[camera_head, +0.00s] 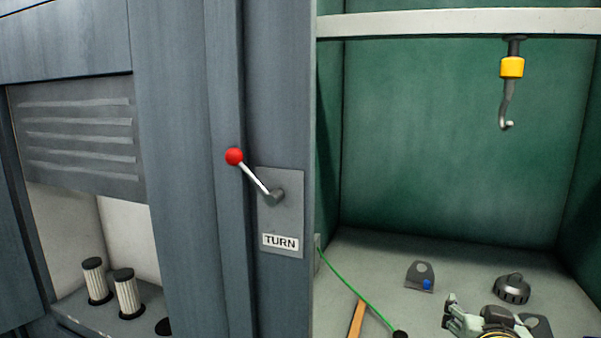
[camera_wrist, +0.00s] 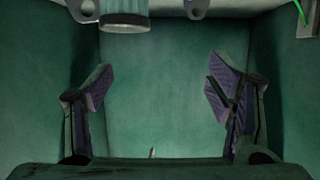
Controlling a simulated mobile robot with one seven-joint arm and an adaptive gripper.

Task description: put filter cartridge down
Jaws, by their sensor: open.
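Two filter cartridges, white and pleated with dark ends, stand upright in the left bay: the left one (camera_head: 96,281) and the right one (camera_head: 128,294). My gripper (camera_wrist: 158,88) is open, with nothing between its fingers in the wrist view. In the head view my gripper is low at the right, inside the green bay, well away from those two cartridges. A ribbed round part with a dark rim (camera_wrist: 123,20) is cut off by the wrist view's top edge, apart from my fingers; I cannot tell whether it is a cartridge.
A yellow-collared hook (camera_head: 511,68) hangs above. A red-knobbed lever (camera_head: 234,156) sticks out from the post.

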